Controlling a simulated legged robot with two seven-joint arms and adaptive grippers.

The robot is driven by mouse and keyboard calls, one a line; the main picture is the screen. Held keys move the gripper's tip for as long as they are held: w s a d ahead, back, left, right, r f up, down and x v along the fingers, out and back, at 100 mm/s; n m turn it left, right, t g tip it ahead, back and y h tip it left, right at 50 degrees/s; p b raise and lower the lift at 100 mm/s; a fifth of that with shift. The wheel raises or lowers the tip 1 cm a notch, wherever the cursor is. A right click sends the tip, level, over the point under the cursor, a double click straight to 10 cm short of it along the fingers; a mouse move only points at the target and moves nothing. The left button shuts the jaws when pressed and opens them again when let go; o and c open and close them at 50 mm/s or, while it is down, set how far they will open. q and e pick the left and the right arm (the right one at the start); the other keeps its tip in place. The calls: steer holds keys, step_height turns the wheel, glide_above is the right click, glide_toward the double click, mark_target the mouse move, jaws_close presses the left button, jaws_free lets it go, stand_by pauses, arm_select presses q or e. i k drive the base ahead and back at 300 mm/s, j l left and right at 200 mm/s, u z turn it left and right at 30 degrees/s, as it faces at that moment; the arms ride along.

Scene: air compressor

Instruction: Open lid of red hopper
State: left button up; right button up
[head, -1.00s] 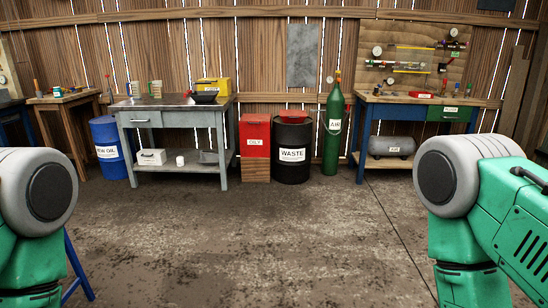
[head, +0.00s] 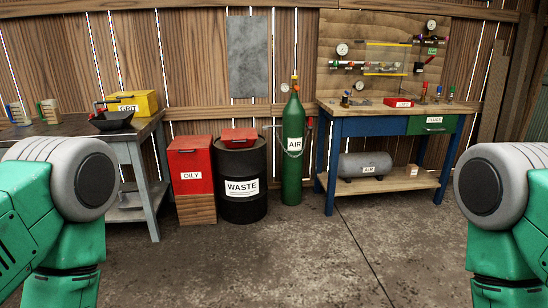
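No part is labelled as a hopper. A red bin (head: 191,165) labelled "OILY" stands on a wooden block left of the waste drum, with its red top (head: 192,144) shut. A second red piece (head: 239,135), looking like a lid, sits flat on top of the black drum (head: 241,190) labelled "WASTE". I cannot tell which of the two is the red hopper. Both stand some way ahead of me against the wooden wall. My green and grey arm links show at both sides, but neither gripper is in view.
A grey metal table (head: 129,141) with a yellow "GRIT" box (head: 140,102) stands at the left. A green "AIR" cylinder (head: 292,150) stands right of the drum. A blue workbench (head: 390,125) is at the right. The concrete floor (head: 270,265) ahead is clear.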

mark_target(239, 134)
steer(key=i, duration=2.05)
steer(key=i+u, duration=0.1)
steer(key=i, duration=0.5)
steer(key=i+l+u, duration=0.15)
steer(key=i, duration=0.4)
steer(key=i+l+u, duration=0.1)
steer(key=i, duration=0.5)
